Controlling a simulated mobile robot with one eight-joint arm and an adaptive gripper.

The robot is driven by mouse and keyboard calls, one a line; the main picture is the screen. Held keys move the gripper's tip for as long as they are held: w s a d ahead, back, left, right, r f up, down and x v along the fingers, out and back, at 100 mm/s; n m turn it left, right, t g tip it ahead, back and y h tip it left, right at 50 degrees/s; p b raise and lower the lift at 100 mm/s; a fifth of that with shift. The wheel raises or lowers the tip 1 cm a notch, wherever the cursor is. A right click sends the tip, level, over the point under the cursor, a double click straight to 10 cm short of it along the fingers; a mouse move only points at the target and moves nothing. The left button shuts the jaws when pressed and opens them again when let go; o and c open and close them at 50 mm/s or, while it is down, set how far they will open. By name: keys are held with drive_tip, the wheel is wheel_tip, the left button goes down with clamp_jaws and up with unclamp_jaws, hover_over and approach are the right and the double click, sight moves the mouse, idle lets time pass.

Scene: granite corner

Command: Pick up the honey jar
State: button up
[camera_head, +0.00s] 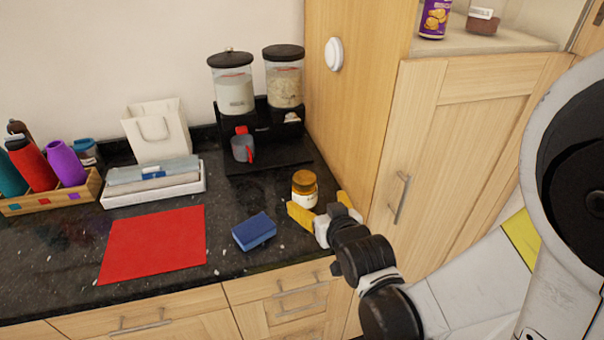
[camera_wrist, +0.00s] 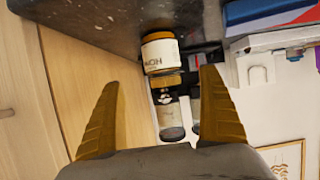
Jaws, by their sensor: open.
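The honey jar (camera_head: 304,199) stands upright on the dark granite counter, near the wooden cabinet side. It has an amber lid and a white label. In the wrist view the jar (camera_wrist: 160,52) appears ahead, between the fingertips, with part of its lettering readable. My gripper (camera_head: 316,201) is at the near side of the jar, its yellow fingers spread apart. In the wrist view my gripper (camera_wrist: 161,78) is open and nothing is held. Whether a finger touches the jar cannot be told.
A blue sponge (camera_head: 254,231) lies left of my gripper, beside a red mat (camera_head: 154,243). Behind the jar stands a black dispenser stand (camera_head: 262,155) with two clear canisters. The tall wooden cabinet (camera_head: 345,120) closes off the right side. A white tray (camera_head: 154,190) holds folded cloths.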

sight(310, 195)
drive_tip(key=b+x, duration=0.1)
drive_tip(key=x, duration=0.3)
drive_tip(key=shift+w+a+f, duration=0.1)
drive_tip(key=shift+f, duration=0.1)
drive_tip(key=b+x, duration=0.1)
drive_tip(key=x, duration=0.1)
drive_tip(key=b+x, duration=0.1)
drive_tip(key=x, duration=0.2)
drive_tip(key=shift+w+a+r, duration=0.1)
drive_tip(key=shift+w+a, duration=0.2)
drive_tip(key=shift+r, duration=0.1)
drive_tip(key=c, duration=1.5)
